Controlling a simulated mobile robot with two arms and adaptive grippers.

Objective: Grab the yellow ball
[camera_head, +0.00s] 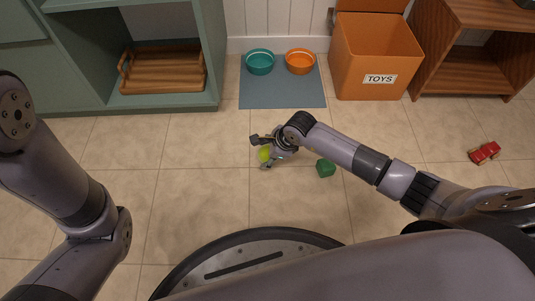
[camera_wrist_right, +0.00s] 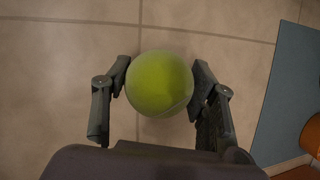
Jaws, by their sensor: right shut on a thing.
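The yellow ball (camera_head: 264,155) is a yellow-green tennis-like ball near the middle of the tiled floor in the head view. My right gripper (camera_head: 262,152) is around it, with the arm coming in from the right. In the right wrist view the ball (camera_wrist_right: 159,83) sits between the two fingers of my right gripper (camera_wrist_right: 160,85), one on each side, and the gripper is shut on it. I cannot tell whether the ball is touching the floor. My left arm shows at the left of the head view, but its gripper is out of view.
A green block (camera_head: 326,168) lies just right of the gripper. A red toy car (camera_head: 484,152) is farther right. A blue-grey mat (camera_head: 282,93) with a teal bowl (camera_head: 260,62) and an orange bowl (camera_head: 300,62) lies behind, beside an orange toy box (camera_head: 372,60). Floor at left is clear.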

